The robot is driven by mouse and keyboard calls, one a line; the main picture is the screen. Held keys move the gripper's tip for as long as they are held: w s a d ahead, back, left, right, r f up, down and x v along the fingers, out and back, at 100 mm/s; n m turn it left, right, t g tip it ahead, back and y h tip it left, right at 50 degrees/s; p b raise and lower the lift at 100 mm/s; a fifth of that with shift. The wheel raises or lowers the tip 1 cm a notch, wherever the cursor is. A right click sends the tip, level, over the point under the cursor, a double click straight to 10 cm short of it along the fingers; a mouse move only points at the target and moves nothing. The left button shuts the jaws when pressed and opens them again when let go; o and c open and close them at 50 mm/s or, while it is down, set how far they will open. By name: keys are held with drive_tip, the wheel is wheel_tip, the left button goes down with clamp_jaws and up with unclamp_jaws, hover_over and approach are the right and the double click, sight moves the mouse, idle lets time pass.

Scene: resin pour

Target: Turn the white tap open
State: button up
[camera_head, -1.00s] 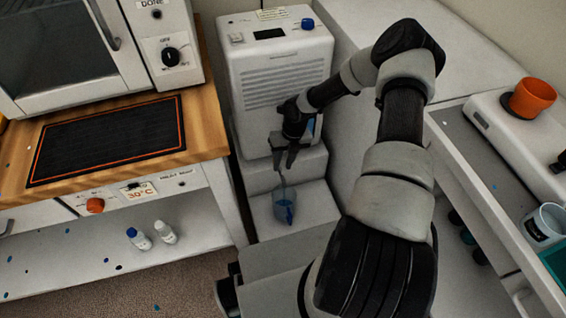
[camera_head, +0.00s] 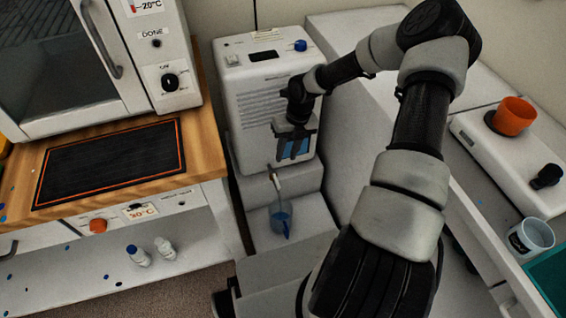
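The white tap (camera_head: 277,184) is a small pale lever low on the front of the white machine (camera_head: 262,92).
A bench with a dark mat (camera_head: 110,163) and an oven (camera_head: 80,50) stands at left. Two small bottles (camera_head: 165,248) sit on the shelf below. At right are an orange cup (camera_head: 513,117) and a clear cup (camera_head: 531,237) on a counter. A white block borders my arm.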

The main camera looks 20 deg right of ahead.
drive_tip(key=shift+d+r+p, duration=0.15)
drive_tip(key=shift+d+r, duration=0.05)
drive_tip(key=shift+r, duration=0.75)
drive_tip(key=shift+d+r+p, duration=0.15)
drive_tip(key=shift+r, duration=0.8)
